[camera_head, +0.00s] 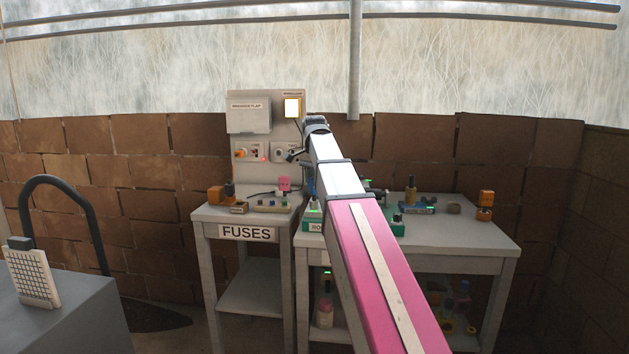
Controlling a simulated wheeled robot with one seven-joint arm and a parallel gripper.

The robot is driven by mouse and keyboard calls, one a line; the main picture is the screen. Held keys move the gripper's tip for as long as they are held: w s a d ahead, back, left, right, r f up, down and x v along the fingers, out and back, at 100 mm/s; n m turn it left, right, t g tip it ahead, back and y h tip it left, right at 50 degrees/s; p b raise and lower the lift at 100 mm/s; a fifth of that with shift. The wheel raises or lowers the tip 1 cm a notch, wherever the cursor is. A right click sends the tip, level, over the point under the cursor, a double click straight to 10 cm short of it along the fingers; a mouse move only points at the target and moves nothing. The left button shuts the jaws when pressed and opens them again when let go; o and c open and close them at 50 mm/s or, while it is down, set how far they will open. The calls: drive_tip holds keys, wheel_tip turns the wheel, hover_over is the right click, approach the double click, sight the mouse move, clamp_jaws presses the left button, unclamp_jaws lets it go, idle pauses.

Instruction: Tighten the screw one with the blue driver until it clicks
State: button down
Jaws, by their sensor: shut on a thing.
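My gripper (296,155) shows only as a small dark shape at the far end of my arm, in front of the upright grey panel. The wrist and arm hide most of it, so the fingers are not clear. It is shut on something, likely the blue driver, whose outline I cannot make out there. A small blue piece (309,184) shows just left of the arm, below the gripper; I cannot tell what it is. On the panel (266,177), a round fitting with a label (279,152) sits close to the gripper. I cannot make out screw one.
The FUSES table (225,215) holds small parts. The right table (470,240) holds several blocks, including a blue one (419,208). A grey block (70,310) stands front left.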

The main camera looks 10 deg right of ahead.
drive_tip(key=shift+r, duration=1.05)
drive_tip(key=shift+r, duration=0.1)
drive_tip(key=shift+r, duration=2.35)
